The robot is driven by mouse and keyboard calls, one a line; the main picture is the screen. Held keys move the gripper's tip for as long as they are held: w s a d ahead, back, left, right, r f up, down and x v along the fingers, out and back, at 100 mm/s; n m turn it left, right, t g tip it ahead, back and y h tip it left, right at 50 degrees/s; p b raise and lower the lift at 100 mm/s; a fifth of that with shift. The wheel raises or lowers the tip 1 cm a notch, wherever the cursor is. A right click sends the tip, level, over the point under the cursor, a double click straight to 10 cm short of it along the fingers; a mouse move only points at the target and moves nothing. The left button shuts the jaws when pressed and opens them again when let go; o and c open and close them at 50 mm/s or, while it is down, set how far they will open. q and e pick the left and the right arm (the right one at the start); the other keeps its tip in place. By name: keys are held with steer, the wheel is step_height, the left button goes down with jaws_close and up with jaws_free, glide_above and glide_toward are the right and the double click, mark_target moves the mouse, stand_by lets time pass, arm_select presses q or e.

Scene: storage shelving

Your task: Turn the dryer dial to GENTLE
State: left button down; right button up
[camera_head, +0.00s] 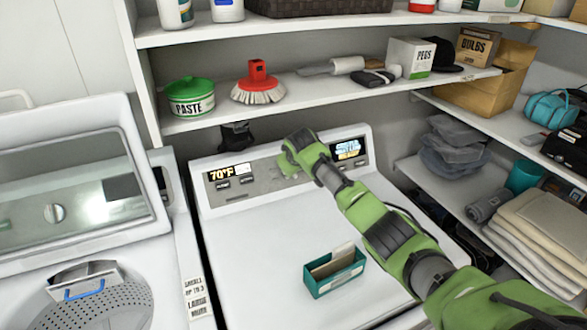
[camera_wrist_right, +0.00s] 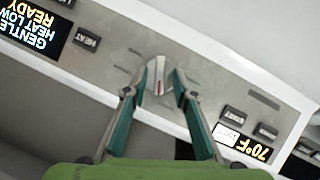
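The dryer (camera_head: 300,235) is the white machine in the middle of the head view, with a grey control panel at its back. In the right wrist view, turned upside down, the dial (camera_wrist_right: 157,75) is a small pale knob with a red mark. My right gripper (camera_wrist_right: 158,82) has its fingertips on both sides of the dial, close against it. In the head view my right arm and hand (camera_head: 300,155) hide the dial. The panel display (camera_wrist_right: 28,32) reads GENTLE, HEAT LOW, READY; it also shows in the head view (camera_head: 347,149). My left gripper is out of view.
A teal box with cards (camera_head: 333,275) stands on the dryer top. A washer with a raised lid (camera_head: 75,180) is at left. The shelf above holds a green PASTE tin (camera_head: 190,97) and a red brush (camera_head: 257,85). Another panel display (camera_wrist_right: 252,148) reads 70°F.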

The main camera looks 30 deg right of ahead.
steer(key=v, duration=1.1)
steer(key=shift+s+r, duration=0.25)
steer(key=shift+r, duration=0.05)
